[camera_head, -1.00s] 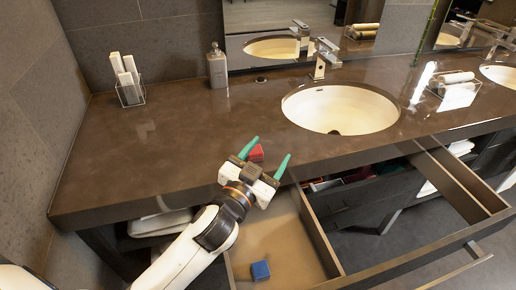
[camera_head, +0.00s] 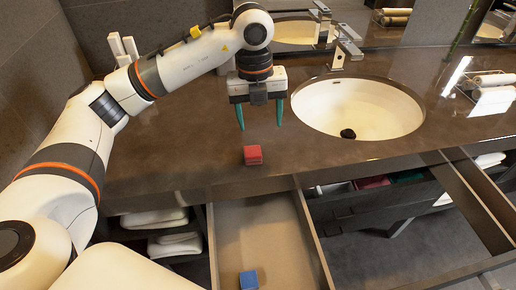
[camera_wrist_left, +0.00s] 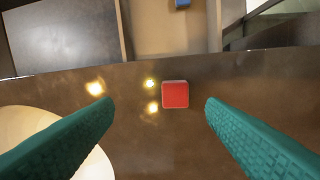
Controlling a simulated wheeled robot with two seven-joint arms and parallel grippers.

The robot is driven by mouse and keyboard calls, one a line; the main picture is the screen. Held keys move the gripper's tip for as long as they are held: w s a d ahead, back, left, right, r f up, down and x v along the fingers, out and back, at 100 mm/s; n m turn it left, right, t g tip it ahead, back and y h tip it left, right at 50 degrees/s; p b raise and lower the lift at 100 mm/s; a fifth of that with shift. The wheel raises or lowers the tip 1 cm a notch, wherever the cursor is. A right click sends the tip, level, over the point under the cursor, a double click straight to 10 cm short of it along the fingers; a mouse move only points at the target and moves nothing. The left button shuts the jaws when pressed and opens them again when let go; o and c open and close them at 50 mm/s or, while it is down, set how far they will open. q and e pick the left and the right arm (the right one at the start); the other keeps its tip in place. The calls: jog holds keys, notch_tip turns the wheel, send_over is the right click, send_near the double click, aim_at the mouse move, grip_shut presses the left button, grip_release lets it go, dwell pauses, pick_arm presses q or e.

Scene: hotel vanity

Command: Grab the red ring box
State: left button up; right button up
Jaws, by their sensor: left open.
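The red ring box (camera_head: 252,155) sits on the dark countertop near its front edge, above the open drawer. It also shows in the left wrist view (camera_wrist_left: 175,94), ahead of and between the two fingers. My left gripper (camera_head: 260,128) is open and empty, with its teal fingers pointing down over the counter. It is above and slightly behind the box, apart from it. In the left wrist view the fingers (camera_wrist_left: 158,103) are wide apart on either side of the box. My right gripper is not in view.
A blue box (camera_head: 249,279) lies in the open drawer (camera_head: 262,225) below the counter edge. The sink (camera_head: 358,108) is to the right of the gripper. White items in a holder stand at the back left, partly behind my arm. The counter around the red box is clear.

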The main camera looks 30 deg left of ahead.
pick_arm(q)
jog(key=a+y, duration=0.1)
jog(key=a, duration=0.1)
jog(key=p, duration=0.1)
send_over(253, 151)
jog(key=shift+n, duration=0.3)
notch_tip(253, 151, down, 6)
jog(key=shift+s+r, duration=0.1)
jog(key=shift+r, duration=0.1)
jog(key=shift+f+p, duration=0.65)
jog(key=shift+f, duration=2.15)
jog(key=c, duration=1.1)
